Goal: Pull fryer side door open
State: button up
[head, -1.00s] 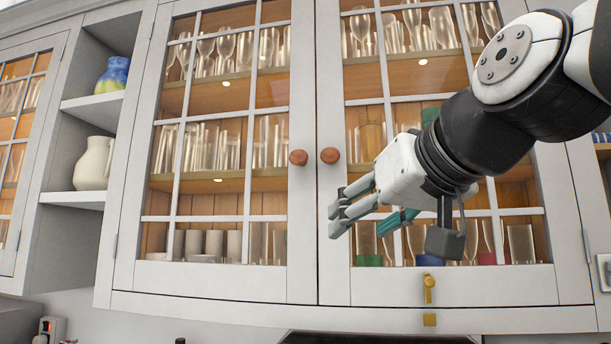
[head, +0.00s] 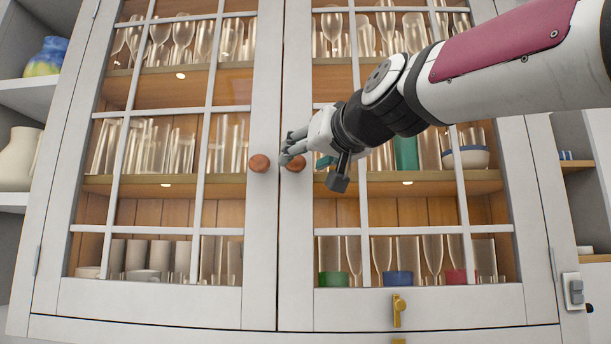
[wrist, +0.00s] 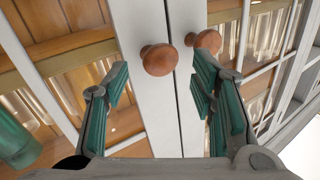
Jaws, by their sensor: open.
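I see a white glazed cabinet, not a fryer. Its left door (head: 262,225) and right door (head: 296,225) are both closed, meeting at a narrow gap. The left door's round reddish-brown knob (head: 259,163) and the right door's knob (head: 296,163) sit side by side near the gap. My gripper (head: 290,147) is open at the right door's knob, partly covering its top in the head view. In the wrist view, this knob (wrist: 159,60) shows between and just beyond the open fingers (wrist: 160,80); the other knob (wrist: 207,41) is beyond the right finger. Contact cannot be told.
Glassware fills the shelves behind the panes. A brass latch (head: 399,310) is on the right door's bottom rail. Open shelves at the left hold a blue-yellow vase (head: 46,57) and a cream jug (head: 18,158). A grey switch box (head: 574,291) is on the right.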

aim_at(297, 162)
jog(key=shift+p+x, duration=0.3)
jog(key=shift+x, duration=1.3)
grip_shut()
